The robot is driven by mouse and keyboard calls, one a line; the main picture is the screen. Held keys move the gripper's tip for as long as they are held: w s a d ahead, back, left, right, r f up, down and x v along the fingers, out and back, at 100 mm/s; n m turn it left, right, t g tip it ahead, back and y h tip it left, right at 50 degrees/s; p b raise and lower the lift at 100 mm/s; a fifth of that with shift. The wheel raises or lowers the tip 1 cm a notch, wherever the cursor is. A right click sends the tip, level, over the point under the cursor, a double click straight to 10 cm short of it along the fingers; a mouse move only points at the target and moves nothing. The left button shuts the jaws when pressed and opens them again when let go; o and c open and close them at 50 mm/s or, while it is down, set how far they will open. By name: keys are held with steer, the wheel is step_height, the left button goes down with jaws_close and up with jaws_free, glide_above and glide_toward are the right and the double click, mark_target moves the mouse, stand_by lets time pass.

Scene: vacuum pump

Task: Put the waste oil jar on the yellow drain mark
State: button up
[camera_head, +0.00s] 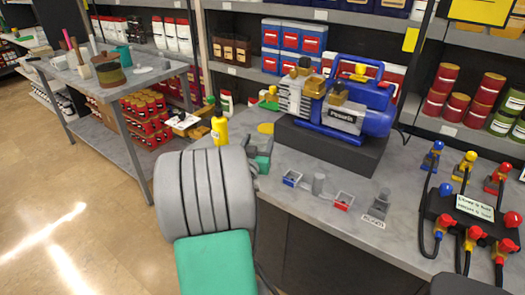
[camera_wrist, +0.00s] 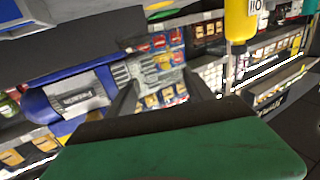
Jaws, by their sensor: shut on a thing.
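The yellow drain mark (camera_head: 265,128) is a flat yellow disc on the grey bench, left of the blue vacuum pump (camera_head: 345,115). My gripper (camera_head: 261,150) is low over the bench's left part, close in front of the mark, and partly hidden by my arm. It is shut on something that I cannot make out. No waste oil jar can be clearly identified in either view. In the wrist view, a green and dark surface fills the bottom; the pump (camera_wrist: 75,97) shows at left.
Small trays (camera_head: 343,201) and a valve block (camera_head: 470,212) are on the bench to the right. A side table (camera_head: 150,75) stands at left.

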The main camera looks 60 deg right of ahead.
mark_target(262, 150)
steer(key=d+f, duration=0.1)
steer(key=f, duration=0.2)
steer(key=d+f, duration=0.1)
steer(key=f, duration=0.1)
steer(key=shift+d, duration=0.3)
steer(key=shift+f, duration=0.25)
steer(key=shift+f+b, duration=0.25)
steer(key=shift+b, duration=0.1)
steer(key=o, duration=1.5)
steer(key=shift+a+r+p, duration=0.1)
steer(key=shift+r+p, duration=0.05)
steer(key=shift+p, duration=0.3)
